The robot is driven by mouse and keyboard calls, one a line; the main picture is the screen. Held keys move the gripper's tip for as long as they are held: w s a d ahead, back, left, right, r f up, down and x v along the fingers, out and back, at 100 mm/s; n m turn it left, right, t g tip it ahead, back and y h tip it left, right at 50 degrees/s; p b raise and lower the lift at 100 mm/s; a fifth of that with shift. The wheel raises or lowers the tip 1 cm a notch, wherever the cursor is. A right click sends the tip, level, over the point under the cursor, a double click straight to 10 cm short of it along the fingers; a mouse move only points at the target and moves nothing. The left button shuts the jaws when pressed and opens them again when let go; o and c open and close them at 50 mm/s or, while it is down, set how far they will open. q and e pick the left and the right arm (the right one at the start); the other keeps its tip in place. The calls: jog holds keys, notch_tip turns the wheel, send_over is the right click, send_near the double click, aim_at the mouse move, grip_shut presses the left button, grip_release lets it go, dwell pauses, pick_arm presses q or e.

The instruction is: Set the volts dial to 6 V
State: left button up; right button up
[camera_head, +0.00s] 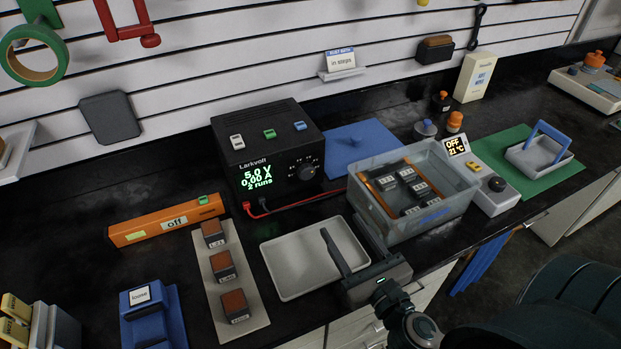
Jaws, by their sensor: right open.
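The volts dial (306,172) is a dark round knob with markings around it, on the right part of the front face of the black Larkvolt power supply (265,150). The green display (257,177) beside it reads 5.0 V, 0.00 A and 2 runs. My right gripper (350,240) is open and empty, with its fingers over the right side of the grey tray. It is in front of the power supply, apart from the dial. My left gripper is not in view.
A clear tub (450,212) with dark blocks stands right of the gripper. Red and black leads (290,207) run from the supply toward it. The grey tray (285,262) is empty. Left are a board with brown blocks (213,270) and an orange bar (150,230).

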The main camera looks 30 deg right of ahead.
aim_at(308, 175)
jog(key=shift+w+r+p, duration=0.15)
jog(key=shift+w+p, duration=0.35)
jog(key=shift+w, duration=0.6)
jog(key=w+p, duration=0.1)
jog(key=w, duration=0.4)
jog(key=w+p, duration=0.1)
jog(key=w, duration=0.4)
jog(key=w+d+p, duration=0.1)
jog(key=w+p, duration=0.1)
jog(key=w, duration=0.3)
jog(key=shift+w, duration=0.1)
jog(key=shift+c, duration=0.4)
jog(key=c, duration=1)
